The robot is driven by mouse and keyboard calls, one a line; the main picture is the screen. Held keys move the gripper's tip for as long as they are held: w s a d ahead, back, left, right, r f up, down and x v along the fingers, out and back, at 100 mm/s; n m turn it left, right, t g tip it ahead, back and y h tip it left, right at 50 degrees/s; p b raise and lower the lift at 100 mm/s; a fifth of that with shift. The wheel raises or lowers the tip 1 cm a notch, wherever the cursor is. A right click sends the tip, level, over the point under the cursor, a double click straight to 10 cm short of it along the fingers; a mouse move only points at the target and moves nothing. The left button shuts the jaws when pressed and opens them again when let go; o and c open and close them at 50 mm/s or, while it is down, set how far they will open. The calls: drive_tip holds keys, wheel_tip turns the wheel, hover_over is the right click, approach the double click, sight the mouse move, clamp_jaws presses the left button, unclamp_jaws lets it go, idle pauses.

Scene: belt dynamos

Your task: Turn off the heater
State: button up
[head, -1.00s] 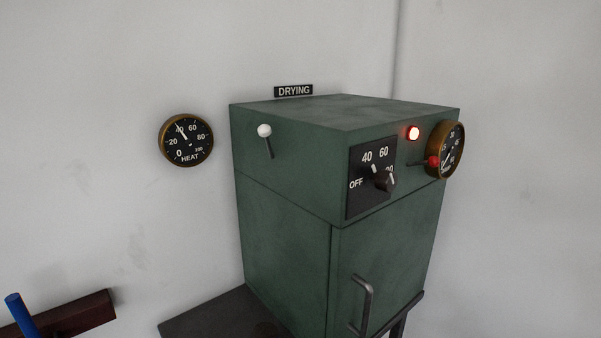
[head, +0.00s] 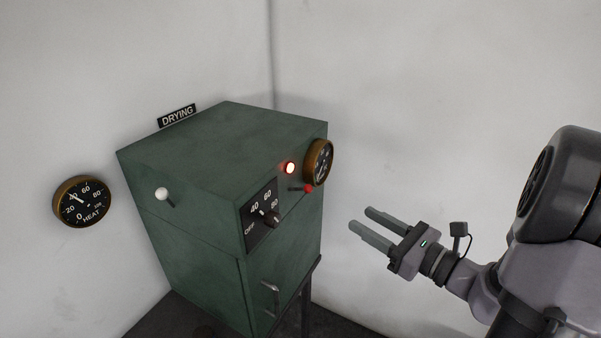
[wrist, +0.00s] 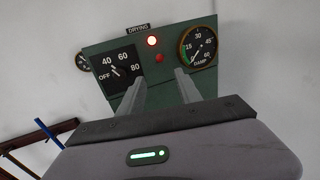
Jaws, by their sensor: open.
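The green drying cabinet (head: 190,165) stands in the corner, its red lamp (head: 290,168) lit. Its front panel has a black dial plate (head: 255,232) marked OFF, 40, 60, 80, with a dark knob (head: 270,217); I cannot read its setting surely. The plate shows in the wrist view (wrist: 104,80) at left. A red-tipped lever (head: 308,188) is beside the lamp; in the wrist view its red ball (wrist: 159,58) is below the lamp. My gripper (head: 360,218) is open and empty, right of the cabinet and apart from it. Its fingers (wrist: 160,82) point at the panel in the wrist view.
A round DAMP gauge (wrist: 198,44) is at the panel's right. A white-knobbed lever (head: 162,194) is on the cabinet's left side. A wall HEAT gauge (head: 83,202) reads near 40. The cabinet door has a handle (head: 270,290). Space between gripper and cabinet looks clear.

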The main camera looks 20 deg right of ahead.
sight(311, 191)
drive_tip(key=p+x, duration=0.2)
drive_tip(key=x, duration=1.3)
drive_tip(key=shift+w+a+f, duration=0.1)
drive_tip(key=shift+w+a, duration=0.1)
drive_tip(key=shift+w, duration=0.1)
clamp_jaws()
